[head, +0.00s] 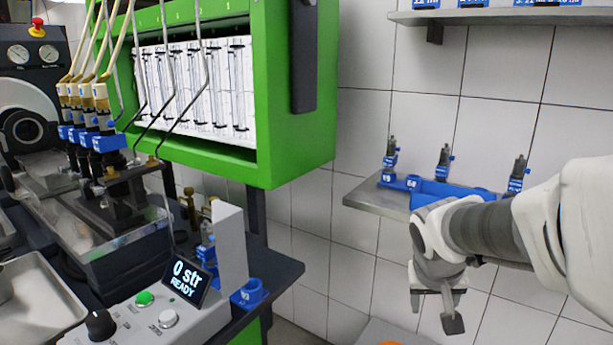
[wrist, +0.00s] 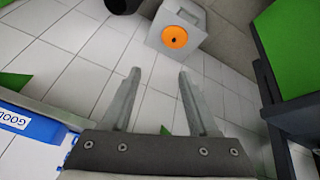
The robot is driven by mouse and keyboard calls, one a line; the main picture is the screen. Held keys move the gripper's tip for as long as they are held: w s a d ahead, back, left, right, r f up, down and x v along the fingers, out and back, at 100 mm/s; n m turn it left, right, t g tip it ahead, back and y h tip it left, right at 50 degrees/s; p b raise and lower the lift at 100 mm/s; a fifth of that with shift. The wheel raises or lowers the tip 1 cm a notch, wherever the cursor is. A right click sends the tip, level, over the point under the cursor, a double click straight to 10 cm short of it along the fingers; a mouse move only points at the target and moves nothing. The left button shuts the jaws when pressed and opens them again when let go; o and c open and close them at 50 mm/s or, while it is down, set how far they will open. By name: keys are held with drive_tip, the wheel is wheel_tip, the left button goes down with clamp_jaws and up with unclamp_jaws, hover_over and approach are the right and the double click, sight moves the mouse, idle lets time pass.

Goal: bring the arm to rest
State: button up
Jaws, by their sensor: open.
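My arm reaches in from the right in the head view. My gripper (head: 437,310) hangs in front of the tiled wall, below and in front of a shelf with blue holders. In the wrist view its two fingers (wrist: 158,85) stand apart with nothing between them. The gripper touches nothing that I can see.
A grey shelf (head: 362,201) with a blue rack (head: 440,193) is behind my arm. A green cabinet (head: 290,130) and a control box reading "0 str READY" (head: 186,281) are at left. A grey box with an orange round opening (wrist: 175,37) lies beyond the fingers.

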drive_tip(key=s+a+r+n+t+y, duration=0.15)
drive_tip(key=s+a, duration=0.25)
drive_tip(key=s, duration=0.4)
drive_tip(key=s+a+r+n+y, duration=0.1)
drive_tip(key=s+a+r+y, duration=0.2)
drive_tip(key=s, duration=0.5)
wheel_tip(320, 180, up, 21)
drive_tip(key=a+h+p, duration=0.1)
drive_tip(key=p, duration=2)
drive_tip(key=shift+w, duration=0.15)
